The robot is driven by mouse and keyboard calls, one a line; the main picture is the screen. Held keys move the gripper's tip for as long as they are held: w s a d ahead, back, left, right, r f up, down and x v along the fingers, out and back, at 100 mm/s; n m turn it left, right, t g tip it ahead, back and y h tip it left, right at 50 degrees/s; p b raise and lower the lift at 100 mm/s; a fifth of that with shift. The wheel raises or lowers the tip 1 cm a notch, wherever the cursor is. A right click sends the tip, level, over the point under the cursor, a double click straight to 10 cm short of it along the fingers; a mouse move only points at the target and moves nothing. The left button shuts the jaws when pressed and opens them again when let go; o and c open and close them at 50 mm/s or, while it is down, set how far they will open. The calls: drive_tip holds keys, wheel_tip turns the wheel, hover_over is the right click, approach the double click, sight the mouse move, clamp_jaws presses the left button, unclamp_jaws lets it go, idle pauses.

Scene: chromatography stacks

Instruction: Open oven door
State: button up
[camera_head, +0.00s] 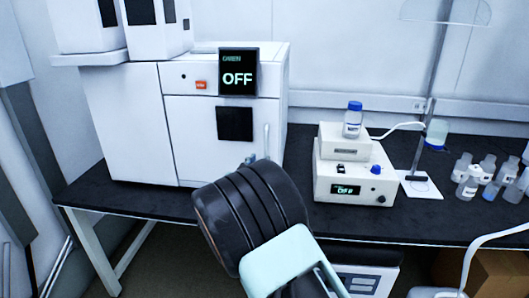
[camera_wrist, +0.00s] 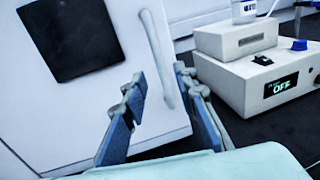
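The oven (camera_head: 125,115) is a white cabinet on the dark bench, with a screen reading OFF. Its door (camera_head: 190,155) looks shut; it has a dark square window (camera_head: 235,123) and an upright white handle (camera_head: 266,138) near its right edge. In the wrist view the handle (camera_wrist: 157,55) runs down between my fingertips, apart from both. My gripper (camera_wrist: 158,78) is open, its two blue fingers pointing at the door's lower right. In the head view, my arm hides most of the gripper and the door's lower right corner.
Right of the oven stand a white instrument (camera_head: 345,183) with an OFF display and a bottle (camera_head: 353,120) on top. A stand (camera_head: 420,150) and several small bottles are farther right. Bare bench (camera_head: 135,200) lies before the oven.

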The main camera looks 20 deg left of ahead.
sight(265, 152)
drive_tip(key=w, duration=0.7)
drive_tip(key=shift+w+a, duration=0.15)
drive_tip(key=shift+w, duration=0.05)
clamp_jaws()
